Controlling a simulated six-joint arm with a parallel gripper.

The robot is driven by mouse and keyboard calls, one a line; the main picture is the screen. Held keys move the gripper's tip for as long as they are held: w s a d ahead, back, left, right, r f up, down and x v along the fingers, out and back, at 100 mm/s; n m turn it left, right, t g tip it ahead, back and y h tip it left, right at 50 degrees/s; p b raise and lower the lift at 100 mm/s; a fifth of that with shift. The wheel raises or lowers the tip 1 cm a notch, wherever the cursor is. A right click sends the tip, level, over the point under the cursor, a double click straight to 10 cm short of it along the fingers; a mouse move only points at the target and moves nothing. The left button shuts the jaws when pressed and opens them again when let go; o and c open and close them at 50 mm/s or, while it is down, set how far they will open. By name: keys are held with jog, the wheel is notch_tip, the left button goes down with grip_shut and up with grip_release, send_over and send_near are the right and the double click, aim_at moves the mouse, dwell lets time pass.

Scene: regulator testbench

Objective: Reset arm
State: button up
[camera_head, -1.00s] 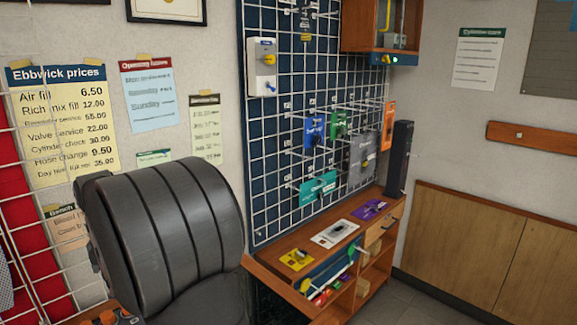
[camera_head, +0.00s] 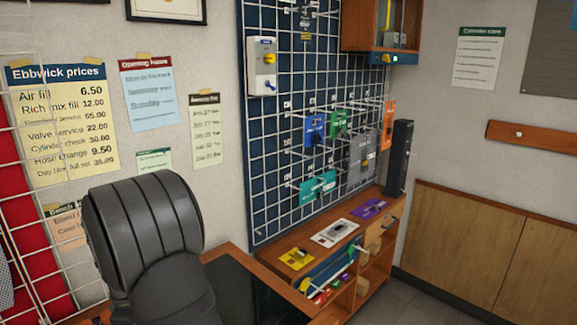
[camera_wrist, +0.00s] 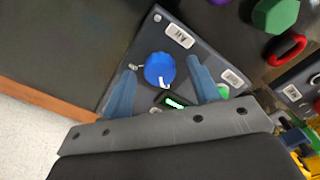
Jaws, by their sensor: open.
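My gripper (camera_wrist: 163,92) shows in the wrist view with its two blue fingers apart and nothing between them that I can see it hold. Beyond the fingers is a dark panel (camera_wrist: 190,55) with a blue knob (camera_wrist: 160,68), white labels and a small lit green display (camera_wrist: 175,101). The knob appears between the fingers from this angle; I cannot tell how far it is from them. In the head view my dark arm fills the lower left, and the gripper is out of sight.
A wire grid panel (camera_head: 262,150) with hanging cards stands in the middle. A wooden shelf (camera_head: 330,248) with cards is below it. In the wrist view, a green knob (camera_wrist: 276,14), a red ring (camera_wrist: 287,50) and yellow parts (camera_wrist: 297,138) lie to the right.

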jog(key=m, duration=0.7)
jog(key=shift+m, duration=0.4)
jog(key=m, duration=0.4)
jog(key=shift+m, duration=1.6)
